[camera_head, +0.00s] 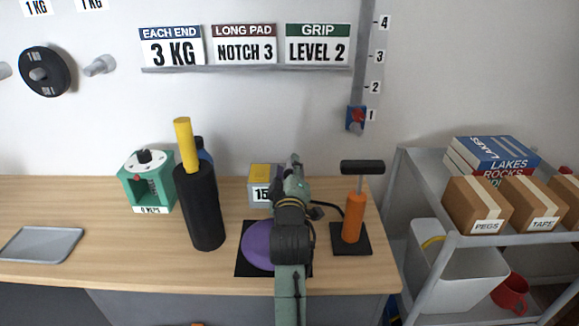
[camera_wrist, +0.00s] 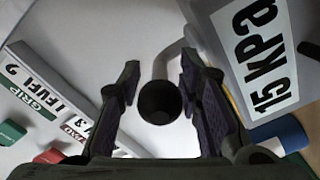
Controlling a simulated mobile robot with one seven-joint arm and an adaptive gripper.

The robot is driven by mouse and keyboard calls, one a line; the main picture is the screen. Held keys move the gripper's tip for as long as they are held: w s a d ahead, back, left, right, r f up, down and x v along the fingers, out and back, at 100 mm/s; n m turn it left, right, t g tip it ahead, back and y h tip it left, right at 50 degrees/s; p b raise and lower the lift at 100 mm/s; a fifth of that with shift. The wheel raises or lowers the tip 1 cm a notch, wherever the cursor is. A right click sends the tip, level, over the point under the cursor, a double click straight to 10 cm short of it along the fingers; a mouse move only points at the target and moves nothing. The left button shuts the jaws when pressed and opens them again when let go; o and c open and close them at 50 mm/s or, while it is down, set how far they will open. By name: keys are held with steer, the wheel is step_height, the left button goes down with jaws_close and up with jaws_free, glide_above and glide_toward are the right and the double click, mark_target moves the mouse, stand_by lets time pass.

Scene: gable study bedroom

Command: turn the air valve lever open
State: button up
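In the wrist view a dark round-ended grip (camera_wrist: 160,103) on a bent grey bar (camera_wrist: 163,62) lies between my fingers; it appears to be the valve lever. The bar runs up toward a grey box (camera_wrist: 210,8) labelled 15 kPa. My gripper (camera_wrist: 158,75) is open, one finger on each side of the grip, with small gaps showing; contact deeper in cannot be seen. In the head view the box (camera_head: 262,190), with a yellow top, stands at the back of the desk. My gripper (camera_head: 294,163) is just right of it, and my arm hides the lever there.
An orange hand pump (camera_head: 354,217) on a black base stands close right of my arm. A purple disc (camera_head: 257,246) lies beneath it. A black roller (camera_head: 201,210) and a green device (camera_head: 148,185) stand left. The grey tray (camera_head: 40,244) is far left.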

steer(key=shift+w, duration=0.25)
steer(key=shift+c, duration=0.4)
jaws_close()
steer(key=shift+f, duration=0.1)
